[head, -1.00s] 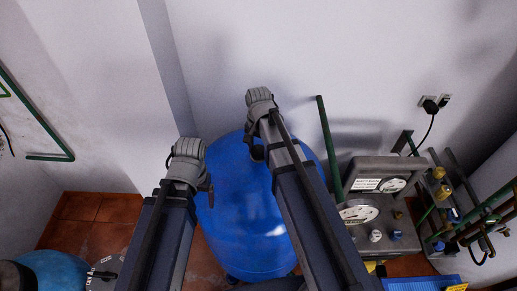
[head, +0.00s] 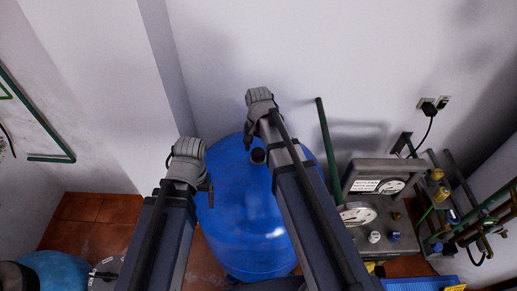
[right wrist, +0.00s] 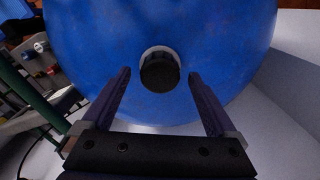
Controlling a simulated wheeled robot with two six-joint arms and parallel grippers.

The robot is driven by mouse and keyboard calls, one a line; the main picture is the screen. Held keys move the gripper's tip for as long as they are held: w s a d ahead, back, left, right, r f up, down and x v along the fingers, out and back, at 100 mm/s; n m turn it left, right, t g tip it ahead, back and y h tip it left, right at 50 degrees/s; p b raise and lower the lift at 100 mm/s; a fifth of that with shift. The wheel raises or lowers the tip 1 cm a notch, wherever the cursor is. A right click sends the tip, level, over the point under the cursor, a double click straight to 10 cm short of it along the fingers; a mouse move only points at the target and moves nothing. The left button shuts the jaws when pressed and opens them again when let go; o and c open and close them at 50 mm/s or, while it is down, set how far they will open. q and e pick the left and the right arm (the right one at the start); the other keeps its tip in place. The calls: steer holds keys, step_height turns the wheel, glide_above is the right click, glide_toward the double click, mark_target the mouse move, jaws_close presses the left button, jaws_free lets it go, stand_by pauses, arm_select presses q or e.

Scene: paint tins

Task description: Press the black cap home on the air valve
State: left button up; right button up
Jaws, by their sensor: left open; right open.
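The black cap (right wrist: 160,72) sits on a pale round fitting on the blue tank (right wrist: 95,40); I cannot tell how far down it is seated. It also shows as a small dark round thing (head: 258,157) on top of the tank in the head view. In the right wrist view my right gripper (right wrist: 160,76) is open, its two fingers apart on either side of the cap, with gaps between. My left gripper (head: 190,174) is open at the tank's left side in the head view, mostly hidden by its own wrist.
A grey gauge unit (head: 375,205) with dials and knobs stands right of the tank. A green pipe (head: 328,150) rises between them. Green pipes and brass valves (head: 437,175) are at the far right. A light blue round thing (head: 55,272) is at lower left.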

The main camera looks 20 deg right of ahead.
step_height(320, 180, up, 6)
steer(key=p, duration=0.5)
steer(key=shift+r+p, duration=0.25)
steer(key=shift+p, duration=0.05)
steer(key=shift+f, duration=0.2)
step_height(320, 180, down, 8)
steer(key=b, duration=0.8)
steer(key=shift+r, duration=0.25)
